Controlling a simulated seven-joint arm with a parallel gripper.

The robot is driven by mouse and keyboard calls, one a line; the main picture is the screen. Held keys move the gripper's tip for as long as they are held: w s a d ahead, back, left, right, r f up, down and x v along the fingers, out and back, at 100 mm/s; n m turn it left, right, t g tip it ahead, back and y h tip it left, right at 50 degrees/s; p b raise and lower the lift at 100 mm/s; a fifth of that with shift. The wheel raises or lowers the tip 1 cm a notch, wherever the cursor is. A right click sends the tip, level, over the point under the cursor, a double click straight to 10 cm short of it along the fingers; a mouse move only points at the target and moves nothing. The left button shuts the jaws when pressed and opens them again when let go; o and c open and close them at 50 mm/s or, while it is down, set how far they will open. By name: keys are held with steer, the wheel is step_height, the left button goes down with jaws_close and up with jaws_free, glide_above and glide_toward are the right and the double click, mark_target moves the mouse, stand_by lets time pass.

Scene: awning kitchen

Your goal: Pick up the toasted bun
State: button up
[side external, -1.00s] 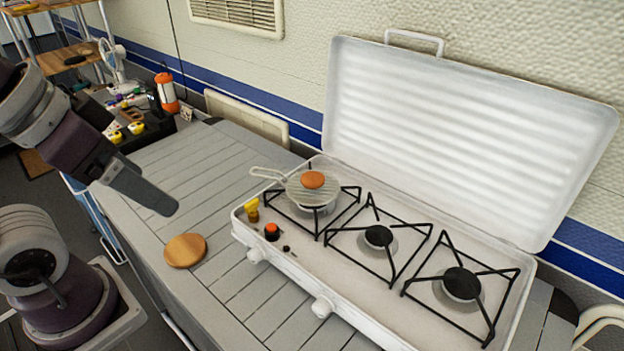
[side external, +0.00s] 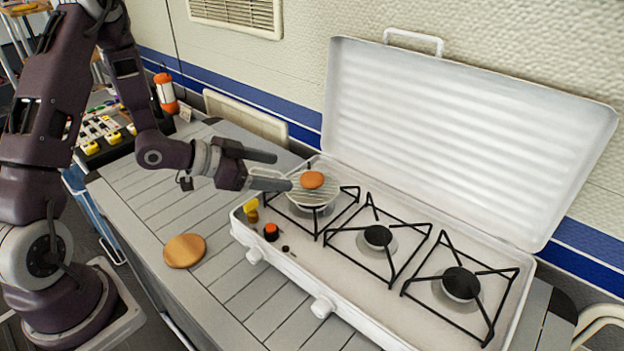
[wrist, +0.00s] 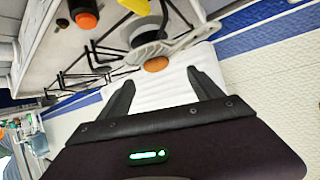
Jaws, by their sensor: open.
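The toasted bun (side external: 312,179) is small, round and orange-brown. It lies on a round wire grill rack (side external: 322,196) over the left burner of the white camping stove. My gripper (side external: 284,171) is open and empty, just left of the bun in the side view, with its fingers reaching toward it. In the wrist view the bun (wrist: 157,64) shows beyond the fingertips, roughly between the two fingers (wrist: 160,85). I see no contact with the bun. The rack's handle is mostly hidden behind my gripper in the side view.
The stove (side external: 400,290) has two more bare burners with black grates to the right, and its raised lid (side external: 460,140) stands behind. A yellow item and an orange-red knob sit at its left front. A round wooden board (side external: 185,250) lies on the slatted table, otherwise largely clear.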

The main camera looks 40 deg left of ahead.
mark_target(304, 178)
steer(key=shift+t+h, duration=0.3)
steer(key=shift+h, duration=0.3)
steer(key=x, duration=0.3)
steer(key=f+x, duration=0.1)
steer(key=x, duration=0.3)
steer(key=shift+s, duration=0.1)
steer(key=shift+c, duration=0.4)
steer(key=c, duration=1.3)
